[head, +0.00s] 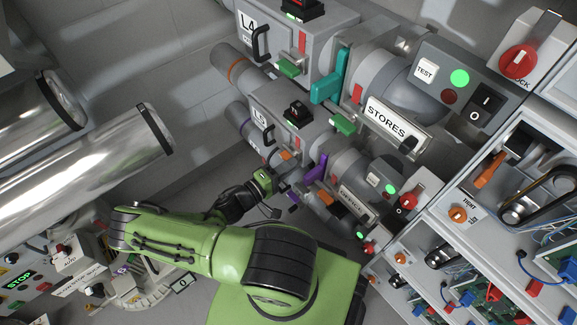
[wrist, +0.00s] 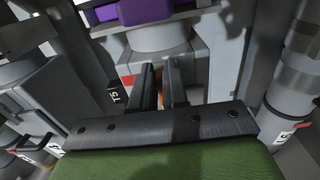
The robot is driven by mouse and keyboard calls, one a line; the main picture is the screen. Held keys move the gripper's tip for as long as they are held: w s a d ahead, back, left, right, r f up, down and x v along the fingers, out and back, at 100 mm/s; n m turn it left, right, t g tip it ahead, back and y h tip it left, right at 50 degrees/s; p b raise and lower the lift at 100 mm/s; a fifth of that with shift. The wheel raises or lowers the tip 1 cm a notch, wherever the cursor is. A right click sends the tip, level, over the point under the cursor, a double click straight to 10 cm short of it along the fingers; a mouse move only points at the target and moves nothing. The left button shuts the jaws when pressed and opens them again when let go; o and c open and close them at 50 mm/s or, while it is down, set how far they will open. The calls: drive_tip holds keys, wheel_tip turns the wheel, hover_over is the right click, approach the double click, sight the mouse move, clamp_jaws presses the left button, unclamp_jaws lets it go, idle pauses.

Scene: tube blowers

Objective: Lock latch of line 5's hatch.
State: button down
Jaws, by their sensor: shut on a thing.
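Line 5's grey housing, marked L5 (head: 260,117), stands in the middle of the head view. Its black hatch handle (head: 268,134) is on the front. A small orange latch (head: 286,155) shows low on that housing. My gripper (head: 276,183) is just below it, its fingertips partly hidden among the parts. In the wrist view, the two dark fingers (wrist: 164,88) are close together, with a bit of orange (wrist: 158,76) between them. The fingers cover most of that piece. Whether the latch is locked cannot be told.
A purple lever (head: 317,168) is close to the right of my gripper, and purple also shows in the wrist view (wrist: 150,10). Line 4's housing (head: 330,22) is above. Shiny pipes (head: 90,160) lie at left. Circuit racks (head: 480,260) fill the right.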

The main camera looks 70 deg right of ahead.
drive_tip(key=shift+f, duration=0.1)
drive_tip(key=c, duration=1.1)
unclamp_jaws()
drive_tip(key=shift+c, duration=0.2)
drive_tip(key=p+v, duration=0.2)
drive_tip(key=v, duration=1.3)
drive_tip(key=shift+w+a, duration=0.2)
drive_tip(key=shift+a, duration=0.2)
